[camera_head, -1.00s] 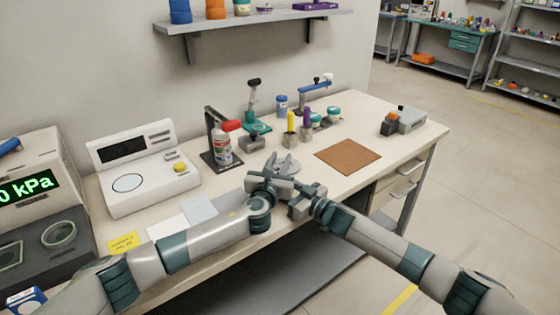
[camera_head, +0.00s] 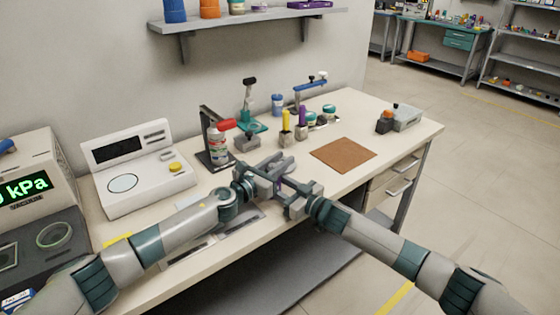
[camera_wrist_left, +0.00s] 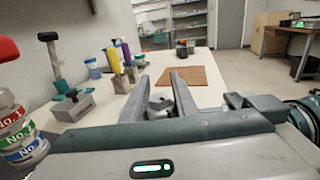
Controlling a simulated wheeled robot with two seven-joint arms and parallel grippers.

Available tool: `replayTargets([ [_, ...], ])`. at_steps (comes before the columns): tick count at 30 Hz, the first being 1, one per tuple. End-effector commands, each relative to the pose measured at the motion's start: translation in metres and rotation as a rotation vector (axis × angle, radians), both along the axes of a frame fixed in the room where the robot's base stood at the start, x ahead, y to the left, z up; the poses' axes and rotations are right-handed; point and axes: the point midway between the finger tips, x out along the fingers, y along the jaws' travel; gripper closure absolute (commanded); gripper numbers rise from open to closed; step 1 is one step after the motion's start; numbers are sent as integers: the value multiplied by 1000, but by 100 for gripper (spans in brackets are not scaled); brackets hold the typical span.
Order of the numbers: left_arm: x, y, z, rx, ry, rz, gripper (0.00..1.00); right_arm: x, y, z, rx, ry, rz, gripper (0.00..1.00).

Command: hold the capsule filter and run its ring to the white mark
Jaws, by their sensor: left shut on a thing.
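My left gripper (camera_head: 264,178) is shut on a small grey rounded piece, which I take to be the capsule filter; it shows between the two fingers in the left wrist view (camera_wrist_left: 160,103). The fingers hide most of it in the head view. My right gripper (camera_head: 287,187) is close beside the left one, fingers pointing toward it, above the bench's front edge. Overlap hides whether its fingers are open or touch the held piece. The ring and white mark cannot be made out.
A stand with a red-topped stack of labelled jars (camera_head: 217,140) is behind the left gripper. Yellow and purple handled tools (camera_head: 286,122) stand further back. A brown mat (camera_head: 343,154) lies clear to the right. A white instrument (camera_head: 136,168) stands left.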

Motion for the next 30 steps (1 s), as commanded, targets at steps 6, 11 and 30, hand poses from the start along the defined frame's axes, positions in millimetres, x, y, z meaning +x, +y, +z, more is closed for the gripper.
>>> replayTargets([
  [6,0,0,1,-1,-2,1,97,0,0,-1,-1,0,0,100],
  [11,0,0,1,-1,-2,1,55,0,0,-1,-1,0,0,100],
  [30,-18,16,0,2,-2,1,55,0,0,-1,-1,0,-1,100],
])
